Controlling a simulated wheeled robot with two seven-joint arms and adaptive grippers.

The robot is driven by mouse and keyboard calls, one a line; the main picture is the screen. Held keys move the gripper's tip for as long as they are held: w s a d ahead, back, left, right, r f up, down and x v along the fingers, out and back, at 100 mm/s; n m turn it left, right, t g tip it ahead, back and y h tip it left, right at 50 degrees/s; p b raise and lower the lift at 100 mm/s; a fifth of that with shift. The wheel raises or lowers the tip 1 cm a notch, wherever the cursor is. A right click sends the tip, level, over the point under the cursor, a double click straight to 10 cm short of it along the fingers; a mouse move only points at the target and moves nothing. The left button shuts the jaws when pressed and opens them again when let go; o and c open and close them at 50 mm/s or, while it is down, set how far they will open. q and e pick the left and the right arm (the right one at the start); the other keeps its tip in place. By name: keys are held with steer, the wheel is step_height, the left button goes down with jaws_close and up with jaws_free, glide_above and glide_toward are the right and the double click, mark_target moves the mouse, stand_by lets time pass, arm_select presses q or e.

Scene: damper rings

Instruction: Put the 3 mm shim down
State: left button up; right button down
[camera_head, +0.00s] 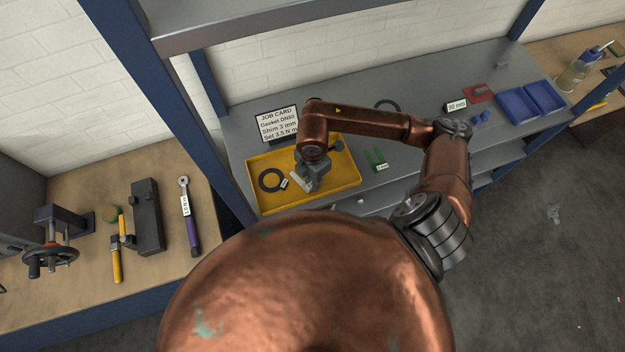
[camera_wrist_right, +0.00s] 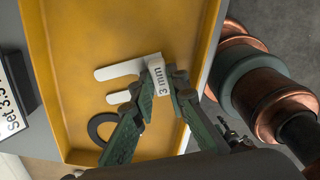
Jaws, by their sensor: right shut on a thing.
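The 3 mm shim (camera_wrist_right: 118,71) is a pale, two-pronged plate with a white "3 mm" tag. My right gripper (camera_wrist_right: 158,88) is shut on its tagged end, the prongs sticking out to the left in the wrist view. In the head view the right gripper (camera_head: 305,178) is over the yellow tray (camera_head: 344,182), with the pale shim (camera_head: 299,182) just below it. Whether the shim touches the tray floor I cannot tell. A black ring (camera_head: 262,180) with a small label lies in the tray's left part; it also shows in the wrist view (camera_wrist_right: 93,127). My left gripper is out of view.
A job card (camera_head: 279,123) stands behind the tray. A green forked shim (camera_head: 375,158) lies on the grey shelf right of the tray. Another dark ring (camera_head: 387,103), a red piece (camera_head: 478,92) and blue bins (camera_head: 517,107) are farther right.

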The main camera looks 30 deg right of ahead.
steer(key=shift+f, duration=0.1)
steer(key=c, duration=1.8)
jaws_free()
step_height(320, 180, up, 12)
steer(key=shift+r, duration=0.1)
jaws_close()
steer(key=shift+s, duration=0.15)
stand_by(0.4)
